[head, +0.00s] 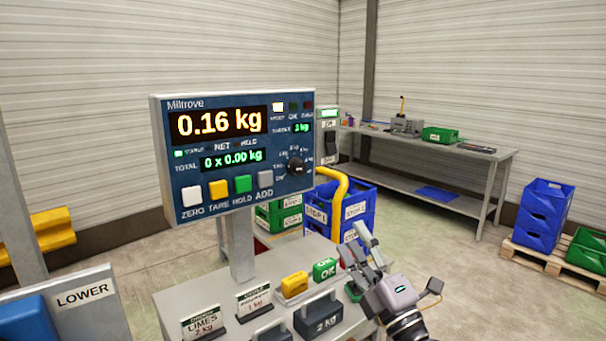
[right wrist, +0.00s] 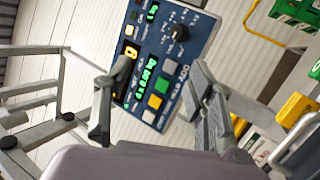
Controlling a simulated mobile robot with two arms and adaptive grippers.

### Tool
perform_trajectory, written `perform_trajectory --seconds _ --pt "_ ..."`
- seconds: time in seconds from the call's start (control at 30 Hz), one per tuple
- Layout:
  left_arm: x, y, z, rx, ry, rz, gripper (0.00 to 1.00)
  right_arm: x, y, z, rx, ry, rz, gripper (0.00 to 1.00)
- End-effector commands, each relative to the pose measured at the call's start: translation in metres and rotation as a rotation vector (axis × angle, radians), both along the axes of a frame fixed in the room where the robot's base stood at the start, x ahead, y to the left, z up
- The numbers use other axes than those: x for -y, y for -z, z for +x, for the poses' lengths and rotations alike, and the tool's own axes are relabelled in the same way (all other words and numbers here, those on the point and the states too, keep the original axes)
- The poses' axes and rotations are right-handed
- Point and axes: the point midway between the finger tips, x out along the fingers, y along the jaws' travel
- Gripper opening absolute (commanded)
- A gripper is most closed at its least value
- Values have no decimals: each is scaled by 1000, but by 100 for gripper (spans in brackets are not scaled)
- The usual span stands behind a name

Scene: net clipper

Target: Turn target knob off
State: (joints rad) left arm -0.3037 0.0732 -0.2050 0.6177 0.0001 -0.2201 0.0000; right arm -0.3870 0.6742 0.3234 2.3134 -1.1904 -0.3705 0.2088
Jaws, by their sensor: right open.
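The target knob (head: 297,165) is a small black dial on the right side of the blue scale panel (head: 222,205), with printed settings around it. The panel display reads 0.16 kg. In the right wrist view the knob (right wrist: 179,32) shows beyond my fingers, on the tilted panel (right wrist: 200,30). My right gripper (head: 362,258) is open and empty, below and to the right of the panel, apart from the knob. Its two fingers (right wrist: 155,103) frame the panel in the right wrist view. My left gripper is not in view.
A yellow curved pipe (head: 335,190) runs just right of the panel. Blue crates (head: 358,212) and a workbench (head: 450,150) stand behind.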

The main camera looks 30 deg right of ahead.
Motion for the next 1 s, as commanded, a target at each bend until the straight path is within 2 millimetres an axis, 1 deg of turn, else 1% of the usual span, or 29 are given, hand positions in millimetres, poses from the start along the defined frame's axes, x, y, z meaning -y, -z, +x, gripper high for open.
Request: perform_trajectory --seconds 0.03,0.07,0.1,0.17,0.2,0.27,0.3,0.4,0.5,0.6,0.77,1.0 --pt "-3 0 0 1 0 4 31 -12 -23 6 20 -35 -189 51" --pt "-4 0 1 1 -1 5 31 -20 -33 9 23 -53 -303 51" --pt "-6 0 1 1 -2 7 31 -30 -43 13 16 -69 -461 51" --pt "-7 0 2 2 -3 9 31 -37 -51 22 -18 -75 -692 51" --pt "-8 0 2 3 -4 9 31 -38 -54 28 -54 -65 -837 51" --pt "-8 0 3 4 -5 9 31 -30 -56 37 -122 -31 -1028 51" --pt "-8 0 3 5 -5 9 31 -21 -58 42 -172 2 -1135 51" --pt "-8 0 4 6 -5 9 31 6 -67 50 -288 93 -1324 51" --pt "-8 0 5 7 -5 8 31 29 -75 54 -374 167 -1426 51" --pt "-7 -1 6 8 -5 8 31 41 -81 56 -417 209 -1467 51" --pt "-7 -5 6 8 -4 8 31 43 -83 66 -429 218 -1476 51" --pt "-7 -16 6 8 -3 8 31 40 -85 93 -424 218 -1473 51"
